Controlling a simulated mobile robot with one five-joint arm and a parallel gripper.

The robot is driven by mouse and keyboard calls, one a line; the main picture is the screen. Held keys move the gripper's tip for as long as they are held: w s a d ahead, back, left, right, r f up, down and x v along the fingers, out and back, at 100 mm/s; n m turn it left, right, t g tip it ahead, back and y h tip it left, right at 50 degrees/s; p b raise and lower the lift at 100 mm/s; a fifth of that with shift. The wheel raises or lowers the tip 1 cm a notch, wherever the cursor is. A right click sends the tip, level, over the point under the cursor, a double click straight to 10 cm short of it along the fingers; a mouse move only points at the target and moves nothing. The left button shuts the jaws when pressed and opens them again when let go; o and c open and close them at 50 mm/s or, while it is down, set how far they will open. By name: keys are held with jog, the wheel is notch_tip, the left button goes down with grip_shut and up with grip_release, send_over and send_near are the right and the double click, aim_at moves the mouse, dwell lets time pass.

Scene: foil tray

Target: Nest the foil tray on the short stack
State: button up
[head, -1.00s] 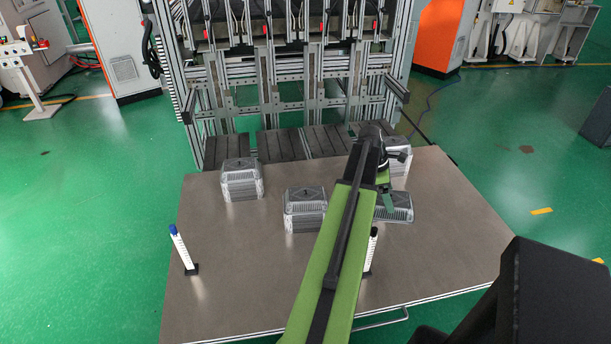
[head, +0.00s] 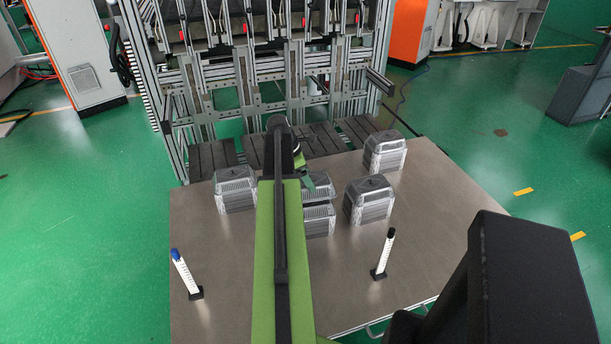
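The foil tray (head: 320,194) is silvery with ribbed sides. It sits at the end of my arm, directly over a ribbed stack (head: 320,222) near the middle of the table. My gripper (head: 310,186) is at the tray's upper left and appears shut on it. The arm hides the left side of the tray and stack. I cannot tell whether the tray touches the stack or is a little above it.
Similar stacks stand to the left (head: 235,192), just right (head: 368,203) and back right (head: 385,154). A blue-capped white post (head: 184,272) and a black-capped one (head: 385,255) stand nearer. The right of the table (head: 440,215) is clear.

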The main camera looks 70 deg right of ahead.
jog(key=shift+s+f+b, duration=0.15)
jog(key=shift+f+b, duration=3.65)
jog(key=shift+f, duration=0.2)
jog(key=o, duration=1.1)
jog(key=shift+c, duration=0.2)
jog(key=shift+r, duration=0.1)
jog(key=p+v, duration=1.6)
jog(key=v, duration=0.1)
jog(key=shift+r, duration=0.2)
jog(key=shift+f, duration=0.1)
